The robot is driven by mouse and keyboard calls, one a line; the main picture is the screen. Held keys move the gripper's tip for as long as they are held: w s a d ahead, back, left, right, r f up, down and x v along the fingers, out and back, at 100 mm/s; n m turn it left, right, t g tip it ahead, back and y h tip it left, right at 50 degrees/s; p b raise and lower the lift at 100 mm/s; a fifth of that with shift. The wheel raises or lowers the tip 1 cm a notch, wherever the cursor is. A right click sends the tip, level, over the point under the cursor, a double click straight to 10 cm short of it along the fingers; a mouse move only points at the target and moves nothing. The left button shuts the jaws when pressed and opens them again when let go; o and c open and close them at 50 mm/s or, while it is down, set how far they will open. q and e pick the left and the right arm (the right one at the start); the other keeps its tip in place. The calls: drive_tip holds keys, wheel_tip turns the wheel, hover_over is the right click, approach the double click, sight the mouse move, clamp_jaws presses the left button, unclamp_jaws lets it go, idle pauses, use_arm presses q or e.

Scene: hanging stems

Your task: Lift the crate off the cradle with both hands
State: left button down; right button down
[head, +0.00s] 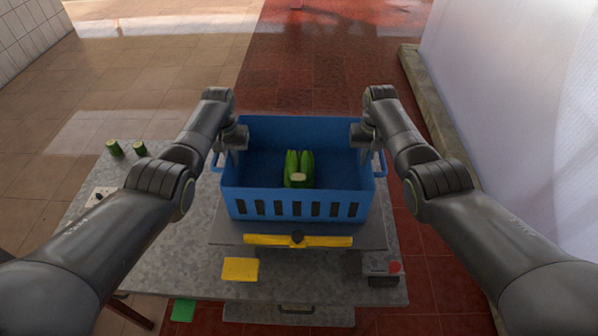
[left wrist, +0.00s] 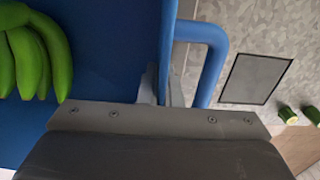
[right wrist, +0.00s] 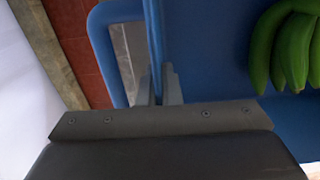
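A blue crate (head: 295,207) with slotted sides stands level over a grey plate (head: 225,232) on the table, apparently the cradle; any gap beneath cannot be made out. Green bananas (head: 299,165) lie inside the crate. My left gripper (head: 234,145) is at the crate's left wall; in the left wrist view its fingers (left wrist: 164,90) straddle the blue wall beside the handle loop (left wrist: 212,65) and look closed on it. My right gripper (head: 364,145) is at the right wall; in the right wrist view its fingers (right wrist: 158,88) straddle that wall likewise, beside the other loop (right wrist: 102,50).
A yellow bar (head: 270,241) with a dark knob crosses the plate's front edge. A yellow card (head: 240,269) and a red button box (head: 384,279) are on the table front. Two cut green pieces (head: 114,148) stand at the back left. A white wall rises at right.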

use_arm(q)
drive_tip(key=shift+w+r, duration=0.15)
drive_tip(key=shift+r, duration=0.05)
use_arm(e)
drive_tip(key=shift+w+r, duration=0.15)
drive_tip(key=shift+r, duration=0.05)
